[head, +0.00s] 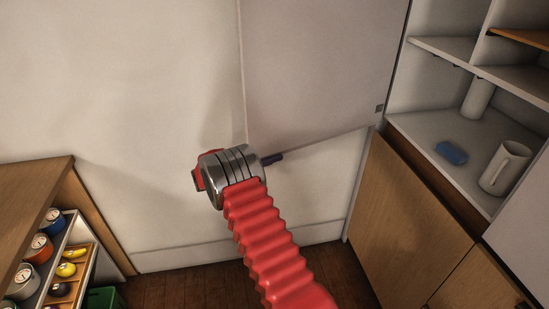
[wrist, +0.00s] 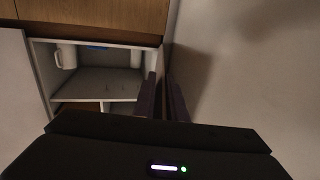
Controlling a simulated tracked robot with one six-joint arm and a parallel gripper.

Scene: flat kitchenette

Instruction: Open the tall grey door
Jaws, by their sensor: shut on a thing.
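The tall grey door (head: 320,70) stands swung wide open from the shelved cupboard on the right, its inner side facing the room. A small dark hinge shows at its lower right corner. My gripper (head: 273,159) is at the door's lower left part, its dark fingers close together. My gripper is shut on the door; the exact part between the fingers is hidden.
At left, a wooden counter (head: 30,200) has an open drawer of cans and fruit. Dark floor lies between.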

